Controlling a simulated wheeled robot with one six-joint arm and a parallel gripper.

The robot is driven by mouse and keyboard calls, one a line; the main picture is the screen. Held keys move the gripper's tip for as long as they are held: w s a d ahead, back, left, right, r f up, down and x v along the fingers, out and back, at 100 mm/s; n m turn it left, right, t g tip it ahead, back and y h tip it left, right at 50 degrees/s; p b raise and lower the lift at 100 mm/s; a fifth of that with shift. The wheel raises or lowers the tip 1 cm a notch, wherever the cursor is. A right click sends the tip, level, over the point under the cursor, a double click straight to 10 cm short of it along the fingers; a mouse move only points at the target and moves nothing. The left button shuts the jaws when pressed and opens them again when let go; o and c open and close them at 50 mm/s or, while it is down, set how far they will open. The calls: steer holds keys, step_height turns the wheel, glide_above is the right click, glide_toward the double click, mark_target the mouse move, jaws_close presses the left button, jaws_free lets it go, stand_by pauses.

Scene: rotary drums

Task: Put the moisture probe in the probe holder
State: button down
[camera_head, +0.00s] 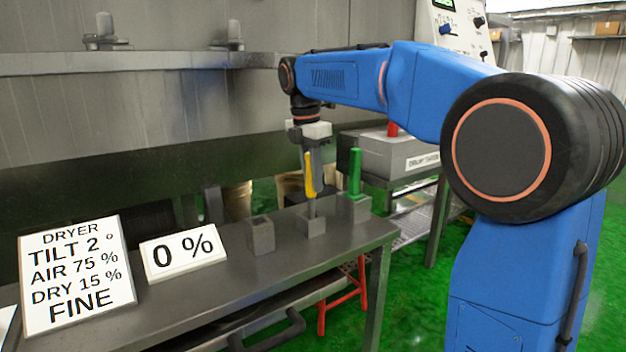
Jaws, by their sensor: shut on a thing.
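My gripper (313,170) points down over the right part of the steel table and is shut on a yellow-handled tool, which I take to be the moisture probe (309,176). The probe is about upright, and its thin grey lower end reaches the top of the middle small grey block (311,226). I cannot tell whether the tip is inside that block or just in front of or above it. An empty-looking grey block holder (261,238) stands to the left. No label shows which block is the probe holder.
A green-handled tool (355,173) stands in the right grey block (353,209), close to my gripper. A "0 %" sign (183,252) and a dryer sign (74,272) stand on the table (222,305) at left. A grey box (392,155) is behind at right.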

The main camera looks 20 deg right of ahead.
mark_target(308, 154)
steer(key=shift+f, duration=0.2)
steer(key=c, duration=1.6)
jaws_free()
steer(key=shift+o, duration=0.2)
steer(key=shift+r, duration=0.1)
steer(key=r, duration=0.4)
steer(key=a+r, duration=0.1)
steer(key=r, duration=0.7)
steer(key=shift+s+a, duration=0.2)
